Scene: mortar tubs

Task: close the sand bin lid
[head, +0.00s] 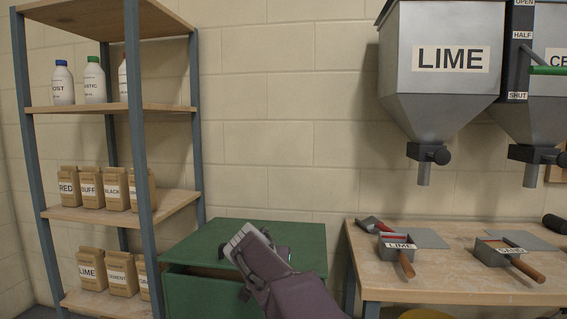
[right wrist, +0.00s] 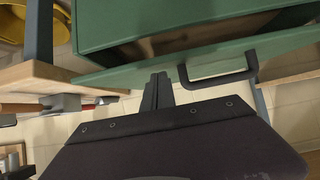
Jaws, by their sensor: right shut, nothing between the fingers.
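The green sand bin (head: 195,295) stands at the lower middle of the head view. Its green lid (head: 205,243) lies over the top but is ajar, with a dark gap under its front edge. The right wrist view shows the bin wall (right wrist: 110,18), the gap and the lid edge (right wrist: 125,73) with a black handle (right wrist: 252,68). My right gripper (head: 241,238) is above the lid in the head view, shut and empty. In the right wrist view its fingers (right wrist: 158,92) are beside the lid edge, near the handle; I cannot tell whether they touch. My left gripper is not in view.
A shelf (head: 165,204) with bags and bottles stands left of the bin. A wooden table (head: 450,290) with trowels and scoops stands to the right. A lime hopper (head: 440,95) hangs on the wall above the table. The wall area above the bin is clear.

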